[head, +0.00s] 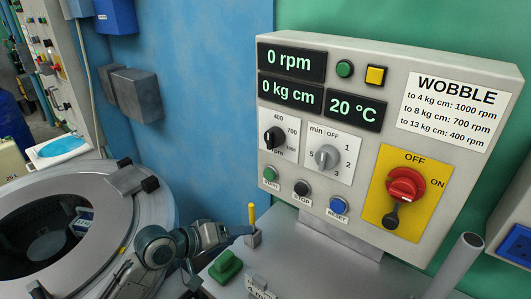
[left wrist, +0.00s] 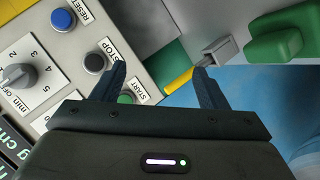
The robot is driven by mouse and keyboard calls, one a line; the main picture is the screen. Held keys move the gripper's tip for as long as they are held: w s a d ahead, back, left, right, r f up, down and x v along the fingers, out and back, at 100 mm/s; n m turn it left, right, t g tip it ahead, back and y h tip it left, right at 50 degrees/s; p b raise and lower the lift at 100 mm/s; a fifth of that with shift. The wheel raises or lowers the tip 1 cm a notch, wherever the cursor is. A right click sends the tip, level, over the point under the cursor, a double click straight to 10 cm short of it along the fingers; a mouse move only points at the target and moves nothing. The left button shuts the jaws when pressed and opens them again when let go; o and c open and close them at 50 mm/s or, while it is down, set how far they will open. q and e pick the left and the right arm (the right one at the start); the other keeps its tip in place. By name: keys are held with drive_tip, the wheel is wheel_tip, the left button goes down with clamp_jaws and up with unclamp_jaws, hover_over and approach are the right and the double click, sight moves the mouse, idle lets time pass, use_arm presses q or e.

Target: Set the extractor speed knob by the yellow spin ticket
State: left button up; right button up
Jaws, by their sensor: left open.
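The black speed knob (head: 274,138) sits on a white plate at the left of the panel, with 400 and 700 legible around it. Its pointer setting is too small to tell. A thin yellow piece (head: 251,213) stands upright in a small grey holder (head: 252,239) below the panel; I cannot tell if it is the ticket, and no writing shows. It also shows in the left wrist view (left wrist: 178,80), beyond my fingers. My left gripper (head: 215,234) is open and empty, low and left of the knob; its fingers show in the left wrist view (left wrist: 160,70).
The panel displays (head: 291,62) read 0 rpm, 0 kg cm and 20 °C. A grey timer knob (head: 327,157), START, STOP and RESET buttons (head: 339,206) and a red switch (head: 405,186) are nearby. A green block (head: 225,265) lies below; the round drum (head: 60,235) is left.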

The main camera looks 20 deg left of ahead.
use_arm(q)
drive_tip(key=w+a+r+n+t+h, duration=0.25)
drive_tip(key=w+r, duration=0.25)
drive_tip(key=r, duration=0.5)
drive_tip(key=n+h, duration=0.2)
drive_tip(key=n, duration=0.1)
approach(269, 140)
drive_tip(key=shift+t, duration=0.35)
drive_tip(key=p+x, duration=0.1)
drive_tip(key=x, duration=0.2)
drive_tip(key=p+x, duration=0.2)
drive_tip(key=x, duration=0.1)
drive_tip(key=f+p+x, duration=0.1)
drive_tip(key=x, duration=0.2)
drive_tip(key=shift+w+a, duration=0.1)
drive_tip(key=shift+w, duration=0.45)
use_arm(e)
drive_tip(key=r, duration=0.2)
drive_tip(key=a+r, duration=0.1)
drive_tip(key=r, duration=0.1)
drive_tip(key=shift+s+r, duration=0.2)
drive_tip(key=shift+a, duration=0.1)
use_arm(q)
drive_tip(key=c, duration=1)
drive_tip(key=shift+m, duration=0.25)
